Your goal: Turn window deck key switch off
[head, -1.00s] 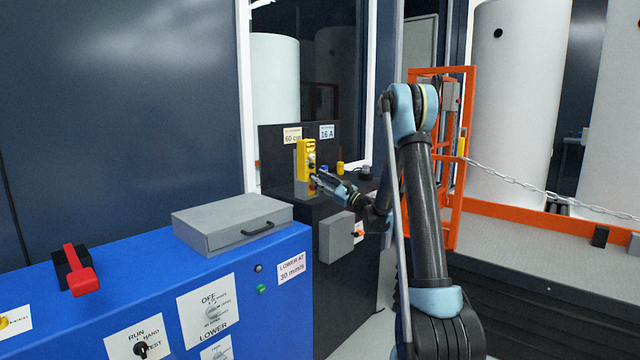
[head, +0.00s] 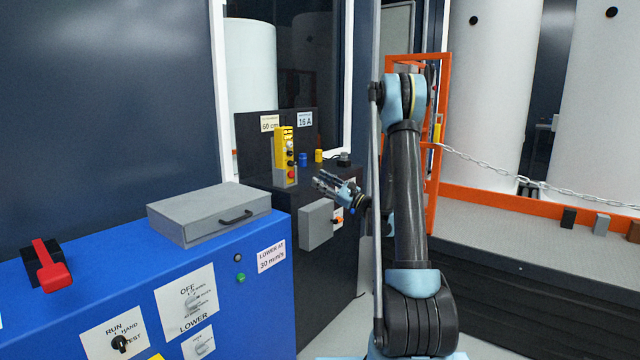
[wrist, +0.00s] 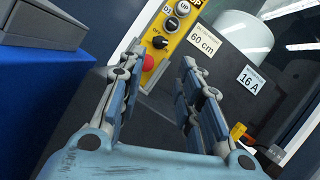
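A yellow control box (head: 280,150) stands upright on the dark deck by the window. In the wrist view the yellow box (wrist: 192,28) shows an UP button, another dark round button, a small dark switch (wrist: 160,42) with print beside it, and a red button (wrist: 148,62). The switch's exact position is too small to read. My gripper (head: 322,182) is to the right of the box in the head view, apart from it. In the wrist view my gripper (wrist: 161,63) has its fingers spread with nothing between them; the box shows beyond them.
A white 60 cm card (wrist: 202,40) and a 16 A card (wrist: 250,78) stand behind. Blue (head: 303,159) and yellow (head: 319,155) knobs sit right of the box. A grey box (head: 316,224) juts from the deck front. A grey case (head: 205,212) lies on the blue cabinet.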

